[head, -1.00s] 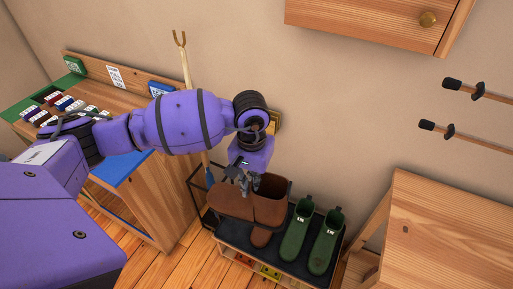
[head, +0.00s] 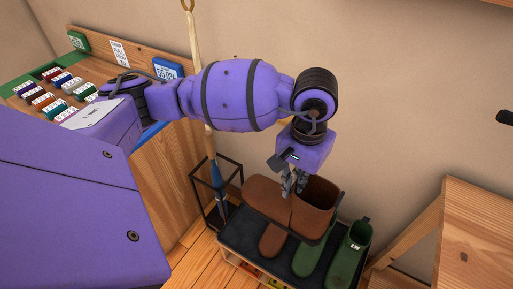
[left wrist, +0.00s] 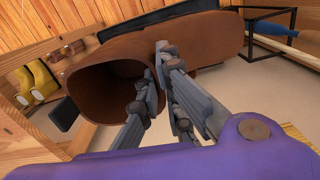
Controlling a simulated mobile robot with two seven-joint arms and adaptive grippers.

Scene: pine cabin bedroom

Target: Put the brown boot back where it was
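My left gripper (head: 290,190) is shut on the rim of a brown boot (head: 317,196), which it holds over a low boot rack. The boot's opening is at the right and its foot points left. In the left wrist view the fingers (left wrist: 162,62) pinch the edge of the boot's shaft (left wrist: 85,88). A second brown boot (head: 272,240) stands on the rack's dark mat (head: 240,234), mostly hidden under the held one. Two green boots stand to its right; the nearer-left one (head: 312,256) is partly covered, the other (head: 350,255) is clearer. My right gripper is out of view.
A wire stand (head: 196,200) with long-handled tools is left of the rack. A wooden cabinet (head: 165,195) is further left, a wooden bench (head: 480,230) at the right. Yellow boots (left wrist: 38,82) show in the left wrist view. The wall is close behind.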

